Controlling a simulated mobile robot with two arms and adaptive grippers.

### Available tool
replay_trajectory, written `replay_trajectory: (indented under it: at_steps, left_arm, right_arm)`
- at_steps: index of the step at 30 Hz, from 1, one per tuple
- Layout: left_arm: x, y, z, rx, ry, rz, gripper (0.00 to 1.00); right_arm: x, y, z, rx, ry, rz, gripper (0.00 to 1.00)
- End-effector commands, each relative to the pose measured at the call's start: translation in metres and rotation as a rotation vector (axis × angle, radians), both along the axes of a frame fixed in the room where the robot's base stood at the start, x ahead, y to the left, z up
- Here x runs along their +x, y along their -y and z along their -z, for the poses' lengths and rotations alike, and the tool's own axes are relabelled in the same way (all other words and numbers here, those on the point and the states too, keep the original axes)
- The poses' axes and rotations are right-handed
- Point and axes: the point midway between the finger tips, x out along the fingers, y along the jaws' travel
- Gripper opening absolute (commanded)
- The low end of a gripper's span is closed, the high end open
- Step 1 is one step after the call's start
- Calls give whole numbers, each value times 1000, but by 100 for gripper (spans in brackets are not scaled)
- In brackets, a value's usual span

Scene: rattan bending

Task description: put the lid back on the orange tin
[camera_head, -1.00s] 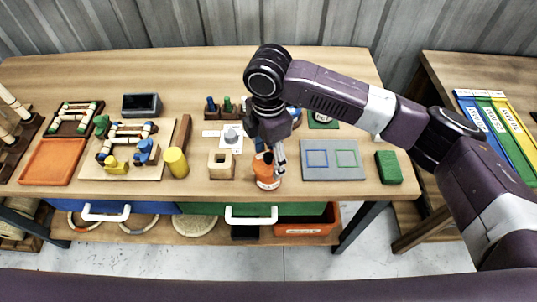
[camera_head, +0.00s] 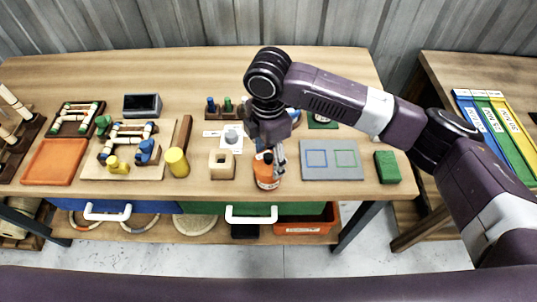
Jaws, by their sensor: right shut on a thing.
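The orange tin (camera_head: 266,179) stands upright near the front edge of the table, right of the middle. The fingers and arm hide most of the lid and the tin's top, so I cannot tell whether the lid touches the tin. My left gripper is not in view.
A grey board (camera_head: 332,174) with blue and green squares lies right of the tin. A wooden block with a hole (camera_head: 222,165) stands to its left, with a yellow cylinder (camera_head: 177,162) beyond. A green block (camera_head: 387,167) is at the right.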

Motion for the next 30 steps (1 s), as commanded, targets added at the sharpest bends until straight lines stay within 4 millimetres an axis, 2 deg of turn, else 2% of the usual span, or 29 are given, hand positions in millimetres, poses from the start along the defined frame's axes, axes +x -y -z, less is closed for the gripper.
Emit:
replay_trajectory:
  at_steps: [30]
  left_arm:
    - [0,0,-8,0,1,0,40]
  right_arm:
    - [0,0,3,0,0,0,37]
